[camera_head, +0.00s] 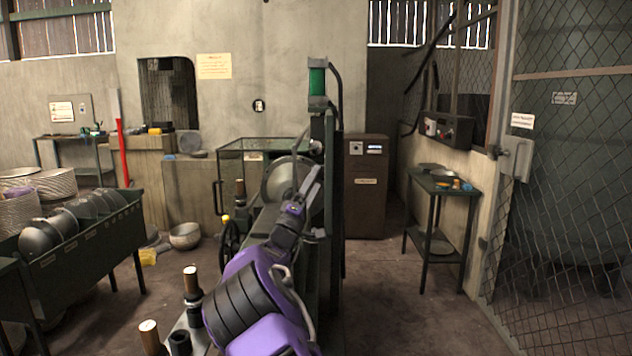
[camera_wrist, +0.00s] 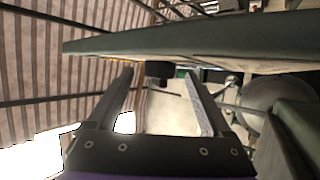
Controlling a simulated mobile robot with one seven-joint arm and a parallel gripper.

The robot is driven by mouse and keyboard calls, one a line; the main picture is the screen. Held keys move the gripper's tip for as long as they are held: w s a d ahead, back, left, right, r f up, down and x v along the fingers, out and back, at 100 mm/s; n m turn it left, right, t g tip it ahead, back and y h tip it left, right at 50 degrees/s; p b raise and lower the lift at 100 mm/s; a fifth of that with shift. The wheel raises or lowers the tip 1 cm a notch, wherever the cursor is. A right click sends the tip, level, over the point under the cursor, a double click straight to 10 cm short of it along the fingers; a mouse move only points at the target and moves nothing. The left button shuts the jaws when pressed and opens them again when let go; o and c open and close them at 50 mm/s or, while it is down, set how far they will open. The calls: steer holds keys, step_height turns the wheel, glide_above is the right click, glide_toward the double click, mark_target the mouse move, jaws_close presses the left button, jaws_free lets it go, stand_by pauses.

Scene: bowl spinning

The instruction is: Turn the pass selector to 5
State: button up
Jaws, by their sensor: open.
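I cannot tell for certain which part is the pass selector, and no number can be read. In the wrist view, my gripper (camera_wrist: 159,76) is open, its two dark fingers apart. A small dark knob-like block (camera_wrist: 158,69) shows between the fingertips, below a long green beam (camera_wrist: 170,38); I cannot tell its distance, and neither finger visibly grips it. In the head view, my purple arm reaches up to the green spinning machine (camera_head: 331,190), with my gripper (camera_head: 314,178) in front of a round metal disc (camera_head: 277,181). The fingertips are too small to judge there.
A brown cabinet (camera_head: 366,190) with a small display stands behind the machine. A dark control box (camera_head: 447,130) is on the right wall above a small table (camera_head: 440,187). A rack of bowls (camera_head: 85,255) stands left.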

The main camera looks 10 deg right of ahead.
steer(key=v, duration=0.6)
steer(key=shift+r, duration=0.1)
